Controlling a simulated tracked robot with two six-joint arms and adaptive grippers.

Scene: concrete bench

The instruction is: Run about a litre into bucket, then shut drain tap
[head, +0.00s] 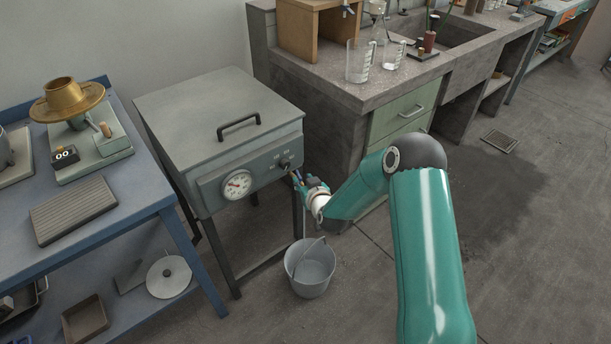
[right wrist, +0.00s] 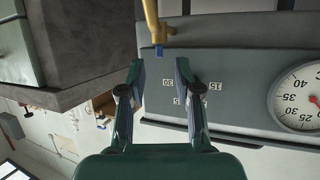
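The grey lidded tank (head: 215,115) stands on a dark frame, with a round dial (head: 237,184) on its front panel. The brass drain tap (right wrist: 153,22) with a blue tip (right wrist: 158,51) shows at the top of the right wrist view. My right gripper (head: 298,177) is at the tank's front right corner; its fingers (right wrist: 160,68) are apart, with the blue tip just beyond the gap and nothing seen gripped. The grey bucket (head: 311,270) stands upright on the floor below. My left gripper is out of view.
A blue workbench (head: 150,205) with a brass-topped device (head: 68,100) is left of the tank. A stone-topped bench (head: 345,92) with glass beakers (head: 361,60) is close on the right. A floor drain (head: 499,141) lies further right, with open floor around it.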

